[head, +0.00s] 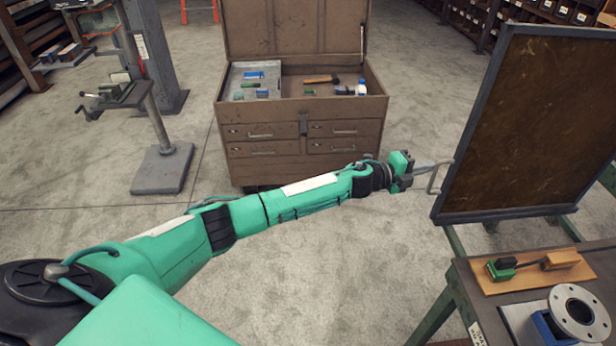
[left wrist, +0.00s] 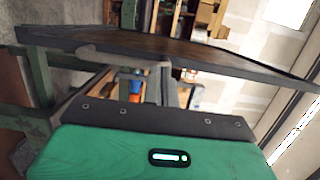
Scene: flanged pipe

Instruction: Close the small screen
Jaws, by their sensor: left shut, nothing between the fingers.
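The small screen (head: 535,125) is a dark brown panel in a grey frame, standing upright at the right of the head view beside the workbench. A light metal handle (head: 434,182) sticks out from its left edge. My left gripper (head: 445,163) is shut and empty, with its tips at the upper part of the handle, close to the frame. I cannot tell whether they touch. In the left wrist view the screen (left wrist: 215,58) shows nearly edge-on across the top, just beyond the fingers. My right gripper is not in view.
The workbench (head: 475,312) at the lower right holds a flanged pipe (head: 580,312) and a wooden board (head: 500,285) with a green-ended tool. A brown tool chest (head: 300,165) stands open at the back. A vise stand (head: 163,168) is on the left. The floor between is clear.

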